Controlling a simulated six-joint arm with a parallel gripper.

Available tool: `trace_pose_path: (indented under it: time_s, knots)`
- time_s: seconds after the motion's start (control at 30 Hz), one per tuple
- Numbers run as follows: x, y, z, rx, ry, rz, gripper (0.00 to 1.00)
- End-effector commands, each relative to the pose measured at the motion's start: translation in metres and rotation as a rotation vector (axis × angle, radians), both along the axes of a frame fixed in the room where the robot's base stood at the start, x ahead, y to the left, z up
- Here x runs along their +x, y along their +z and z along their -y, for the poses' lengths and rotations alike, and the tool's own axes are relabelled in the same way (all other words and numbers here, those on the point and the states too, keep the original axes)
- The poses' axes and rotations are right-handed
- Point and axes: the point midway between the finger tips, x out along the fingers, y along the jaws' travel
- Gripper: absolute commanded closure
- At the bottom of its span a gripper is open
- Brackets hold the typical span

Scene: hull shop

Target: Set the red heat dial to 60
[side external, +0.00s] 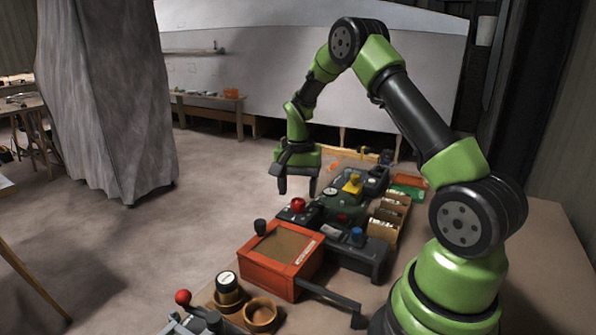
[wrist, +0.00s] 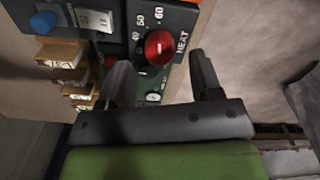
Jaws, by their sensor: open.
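The red heat dial (wrist: 159,46) is a round knob on a dark panel, with HEAT printed beside it. Numbers including 50 and 60 run around its upper left in the wrist view; 60 is near its top. I cannot tell clearly which number it points to. It also shows in the side view as a small red knob (side external: 297,204). My gripper (side external: 297,191) is open and points down above the dial. In the wrist view the two fingers (wrist: 159,62) stand on either side below the dial, apart from it. Nothing is between them.
A green unit with a yellow knob (side external: 352,184) stands behind the dial. A blue knob (side external: 357,234) is on the unit to its right. A red-framed box (side external: 281,259) stands in front. Cardboard bins (side external: 389,217) line the right. Open floor lies to the left.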

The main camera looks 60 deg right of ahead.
Motion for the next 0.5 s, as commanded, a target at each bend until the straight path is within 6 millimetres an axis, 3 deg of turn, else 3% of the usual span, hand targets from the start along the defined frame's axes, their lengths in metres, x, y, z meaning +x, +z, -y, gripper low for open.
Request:
trace_pose_path:
  time_s: [0.2, 0.5]
  knots:
    - [0.000, 0.043, 0.000, -0.003, 0.000, 0.004, 0.41]
    - [0.000, 0.063, 0.000, -0.001, 0.000, 0.000, 0.41]
